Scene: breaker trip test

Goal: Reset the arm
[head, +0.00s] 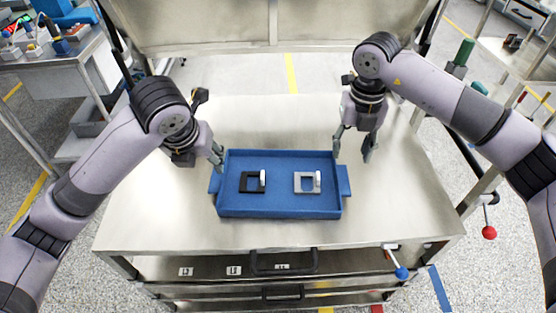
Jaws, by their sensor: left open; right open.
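A blue tray (280,208) lies on the metal table in the head view. Inside it, a black square frame with a light lever (252,183) sits on the left, and a grey square frame with a light lever (306,183) sits on the right. My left gripper (218,160) is open and empty, close to the tray's upper left corner; whether it touches the rim is unclear. My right gripper (352,150) is open and empty, beyond the tray's upper right corner, fingers pointing down.
The metal table top (400,205) is bare around the tray. A raised metal panel (240,25) stands behind it. Drawers with a dark handle (283,268) lie below the front edge, with a blue knob (402,273) and a red knob (489,232) at the right.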

